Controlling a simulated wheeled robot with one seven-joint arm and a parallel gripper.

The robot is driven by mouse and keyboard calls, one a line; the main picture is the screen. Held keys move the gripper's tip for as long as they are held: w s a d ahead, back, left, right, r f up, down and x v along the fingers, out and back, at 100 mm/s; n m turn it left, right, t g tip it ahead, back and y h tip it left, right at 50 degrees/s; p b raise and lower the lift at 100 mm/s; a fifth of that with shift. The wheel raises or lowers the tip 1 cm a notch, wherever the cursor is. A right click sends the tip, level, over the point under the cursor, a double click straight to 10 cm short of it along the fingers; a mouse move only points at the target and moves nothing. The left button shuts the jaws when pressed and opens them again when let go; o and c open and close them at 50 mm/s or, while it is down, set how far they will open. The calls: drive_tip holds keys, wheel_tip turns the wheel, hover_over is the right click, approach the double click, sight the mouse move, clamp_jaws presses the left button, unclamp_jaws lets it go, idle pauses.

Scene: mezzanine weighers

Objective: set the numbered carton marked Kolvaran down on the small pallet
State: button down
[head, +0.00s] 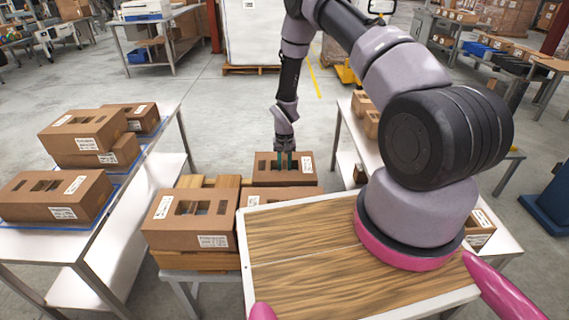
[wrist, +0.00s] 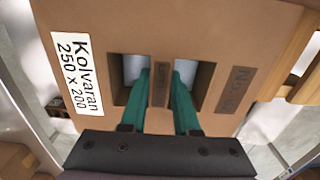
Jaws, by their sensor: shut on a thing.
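The Kolvaran carton (head: 265,180) is brown with slots in its top, and its white label reads "Kolvaran 250 x 200" in the wrist view (wrist: 118,20). My gripper (head: 284,161) is shut on the strip between two of its slots; the green fingers reach into them in the wrist view (wrist: 161,82). The carton looks level, at the back right of the small wooden pallet (head: 185,261). Its underside is hidden, so I cannot tell whether it touches the pallet. Another carton (head: 190,226) sits on the pallet's front left, and one (head: 308,190) shows in front of the Kolvaran carton.
A white-topped table (head: 152,148) at the left holds several cartons on a blue-edged base. Another table (head: 345,125) at the right carries more cartons. My wooden deck hides part of the pallet's right side. Open floor (head: 225,115) lies behind the pallet.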

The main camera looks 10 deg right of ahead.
drive_tip(key=shift+f, duration=0.45)
idle(0.5)
drive_tip(key=c, duration=0.6)
unclamp_jaws()
drive_tip(key=shift+o, duration=0.2)
wheel_tip(320, 180, up, 11)
drive_tip(key=shift+f, duration=0.1)
